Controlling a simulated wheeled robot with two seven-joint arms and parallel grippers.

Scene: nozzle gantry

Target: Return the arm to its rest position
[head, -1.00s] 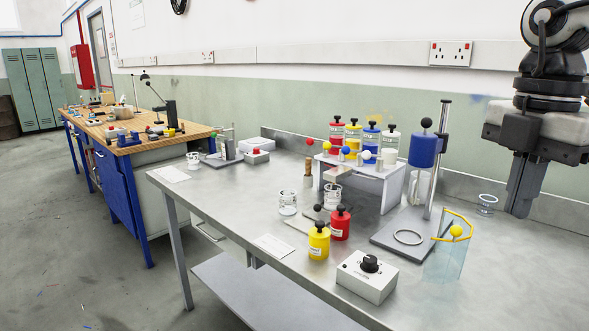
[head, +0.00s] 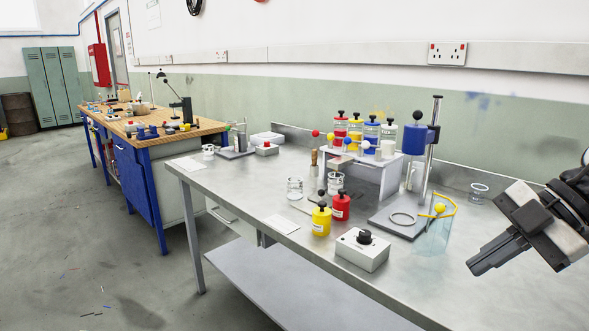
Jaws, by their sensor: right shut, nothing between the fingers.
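My right gripper (head: 472,268) comes in from the right edge. It is shut and empty, pointing down and left above the right part of the steel bench (head: 330,271). It is to the right of the clear beaker with a yellow rim and yellow ball (head: 438,236) and apart from it. My left gripper is not in view.
On the bench stand a blue-clamped stand (head: 432,150), a rack (head: 370,170) with several coloured bottles, a yellow bottle (head: 321,221), a red bottle (head: 341,207) and a white dial box (head: 362,250). A small glass dish (head: 479,193) lies near the wall.

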